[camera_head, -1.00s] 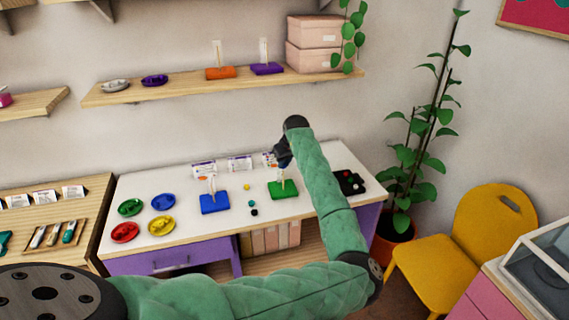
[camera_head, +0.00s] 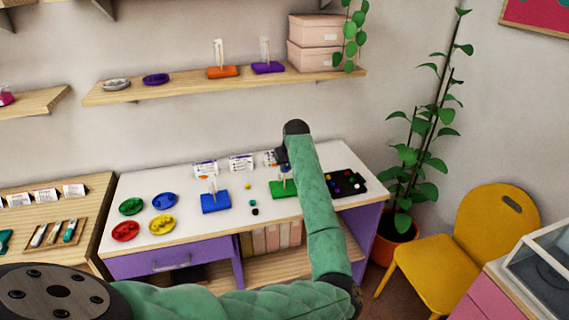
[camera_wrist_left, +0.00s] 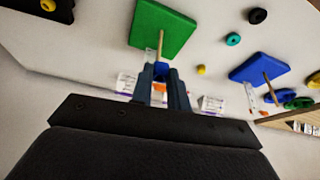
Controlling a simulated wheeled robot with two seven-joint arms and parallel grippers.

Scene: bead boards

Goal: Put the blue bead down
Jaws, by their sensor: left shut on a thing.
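My left gripper (camera_wrist_left: 161,88) is shut on a blue bead (camera_wrist_left: 161,70). In the head view the gripper (camera_head: 283,157) is over the green board (camera_head: 284,190), partly hidden by my forearm. The green board (camera_wrist_left: 172,28) carries a thin wooden peg (camera_wrist_left: 161,42). The blue bead lines up with the peg's tip in the wrist view; I cannot tell whether it is around the peg or above it. My right gripper is not in view.
A blue board (camera_head: 216,204) with a peg stands to the left. Loose teal (camera_head: 252,203), black (camera_head: 255,212) and yellow (camera_head: 248,186) beads lie between the boards. A black bead tray (camera_head: 346,184) is to the right; coloured dishes (camera_head: 125,231) stand at left.

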